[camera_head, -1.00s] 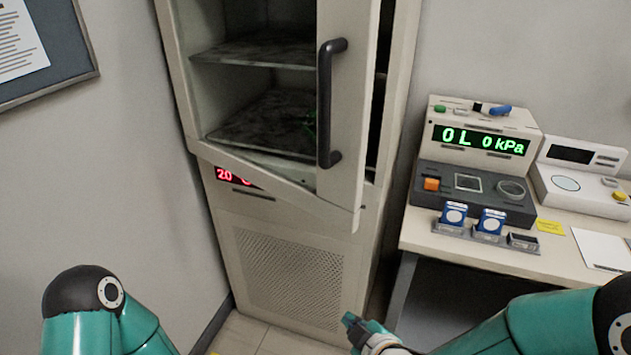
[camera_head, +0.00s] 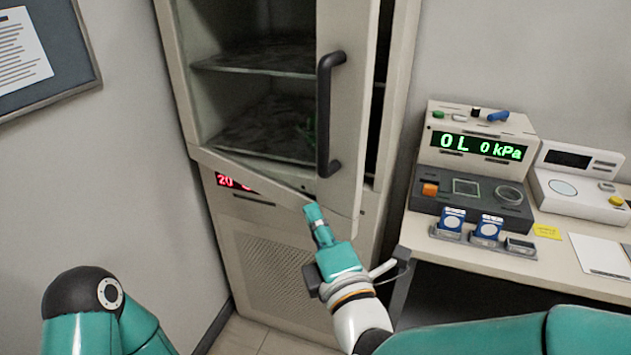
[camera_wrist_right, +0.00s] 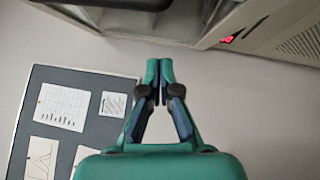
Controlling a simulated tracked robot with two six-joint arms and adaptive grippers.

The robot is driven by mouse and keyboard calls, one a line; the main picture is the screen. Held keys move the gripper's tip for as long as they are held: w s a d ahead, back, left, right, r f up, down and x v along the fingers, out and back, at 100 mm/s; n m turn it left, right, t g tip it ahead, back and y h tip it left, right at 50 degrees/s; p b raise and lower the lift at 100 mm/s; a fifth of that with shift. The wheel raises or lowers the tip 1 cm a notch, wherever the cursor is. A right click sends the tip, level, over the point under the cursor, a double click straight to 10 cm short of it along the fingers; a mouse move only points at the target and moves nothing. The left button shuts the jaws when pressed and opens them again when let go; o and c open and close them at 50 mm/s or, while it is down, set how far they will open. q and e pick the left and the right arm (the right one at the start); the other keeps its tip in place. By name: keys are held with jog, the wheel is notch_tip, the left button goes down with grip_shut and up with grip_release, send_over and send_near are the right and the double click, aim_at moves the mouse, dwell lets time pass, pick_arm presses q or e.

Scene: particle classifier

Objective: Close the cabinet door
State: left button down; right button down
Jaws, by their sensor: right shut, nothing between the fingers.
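The cabinet (camera_head: 260,225) stands against the wall with its pale door (camera_head: 349,115) ajar, swung out toward me. The door has a long black vertical handle (camera_head: 323,115). Dark shelves show inside the cabinet. My right gripper (camera_head: 312,212) is shut and empty, just below and left of the door's lower corner in the head view; I cannot tell whether it touches the door. In the right wrist view its fingertips (camera_wrist_right: 159,68) are together with nothing between them. Of my left arm only teal links show at the lower left; its gripper is out of view.
A desk (camera_head: 420,232) at the right bears a device with a green display (camera_head: 480,147), a white instrument (camera_head: 575,185) and small blue boxes (camera_head: 453,217). A notice board (camera_head: 45,60) hangs on the left wall.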

pick_arm(q)
notch_tip(320, 180, up, 2)
jog(key=shift+r+p, duration=0.2)
jog(key=shift+p, duration=0.75)
pick_arm(e)
jog(key=w+r, duration=0.1)
jog(key=w, duration=0.5)
jog(key=shift+w+d, duration=0.2)
jog(key=shift+d, duration=0.05)
